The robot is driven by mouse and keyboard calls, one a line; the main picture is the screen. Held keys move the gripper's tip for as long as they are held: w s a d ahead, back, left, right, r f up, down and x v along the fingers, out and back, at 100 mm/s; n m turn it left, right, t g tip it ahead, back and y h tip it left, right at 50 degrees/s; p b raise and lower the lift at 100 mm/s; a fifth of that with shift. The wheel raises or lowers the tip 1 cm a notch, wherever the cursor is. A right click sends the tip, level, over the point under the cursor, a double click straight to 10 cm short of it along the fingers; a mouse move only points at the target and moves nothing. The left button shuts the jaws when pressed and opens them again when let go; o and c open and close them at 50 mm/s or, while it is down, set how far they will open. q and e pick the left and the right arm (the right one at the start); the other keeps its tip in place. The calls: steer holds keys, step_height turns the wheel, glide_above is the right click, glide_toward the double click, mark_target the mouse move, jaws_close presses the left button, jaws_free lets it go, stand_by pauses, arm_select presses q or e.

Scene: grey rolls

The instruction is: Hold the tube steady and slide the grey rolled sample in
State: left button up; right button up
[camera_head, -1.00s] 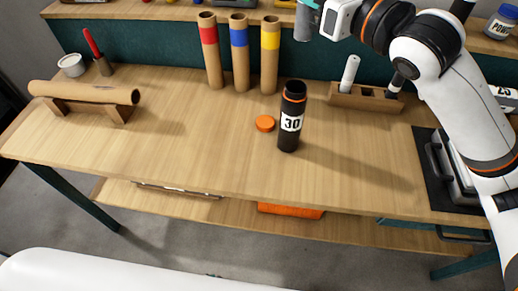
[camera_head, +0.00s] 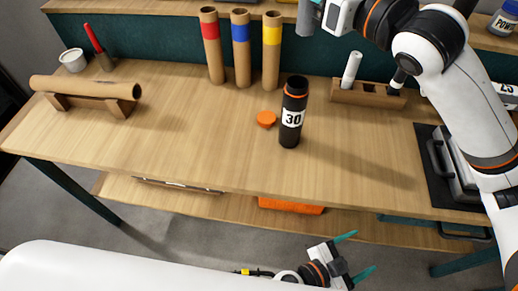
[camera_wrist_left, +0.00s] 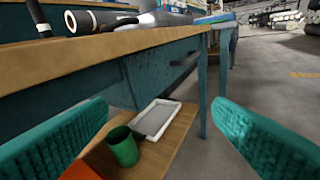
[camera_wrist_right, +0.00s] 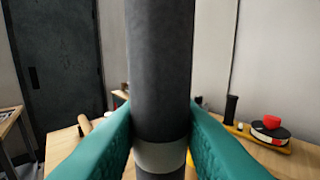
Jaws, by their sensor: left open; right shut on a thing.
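A black tube (camera_head: 293,112) marked 30 stands upright on the bench, its mouth open with an orange ring below the rim. An orange cap (camera_head: 266,118) lies on the bench just left of it. The grey roll (camera_wrist_right: 160,65) is upright in my right gripper (camera_wrist_right: 163,118), which is shut on it. The roll's lower end (camera_head: 307,20) shows at the top edge of the head view, above and beyond the tube; the right fingertips are cut off there. My left gripper (camera_head: 354,256) is open and empty, in front of and below the bench's front edge.
A brown tube (camera_head: 85,88) lies on a wooden cradle at left. Three cardboard tubes (camera_head: 240,55) with coloured bands stand at the back. A wooden block (camera_head: 366,96) holding a white roll is at back right. The bench's front middle is clear.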

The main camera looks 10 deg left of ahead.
mark_target(285, 127)
arm_select(q)
step_height(285, 127, up, 7)
steer(key=h, duration=0.1)
steer(key=w+a+r+n+t, duration=0.1)
steer(key=w+a+r+t, duration=0.1)
steer(key=w+a+r, duration=0.1)
steer(key=w+a+r+n+t+y, duration=0.1)
steer(key=w+a+r+n+t, duration=0.1)
steer(key=w+a, duration=0.3)
steer(key=w+a+r+n+t, duration=0.1)
steer(key=w+a+r+n, duration=0.1)
steer(key=a, duration=0.7)
steer(key=shift+w+a+r+t+y, duration=0.1)
steer(key=shift+w+r+t+y, duration=0.1)
steer(key=shift+w+r, duration=0.4)
steer(key=shift+w+a+r+t+y, duration=0.1)
steer(key=shift+w+r+t+y, duration=0.15)
steer(key=shift+w, duration=0.5)
steer(key=a, duration=0.2)
steer(key=w+a+n+y, duration=0.1)
steer(key=a, duration=0.2)
steer(key=w+a+f+n+y, duration=0.1)
steer(key=a, duration=0.2)
steer(key=shift+w+t+y, duration=0.25)
steer(key=shift+w, duration=0.25)
steer(key=x, duration=1.1)
steer(key=shift+w+d+f, duration=0.1)
steer(key=shift+w+d, duration=0.05)
steer(key=shift+w, duration=0.05)
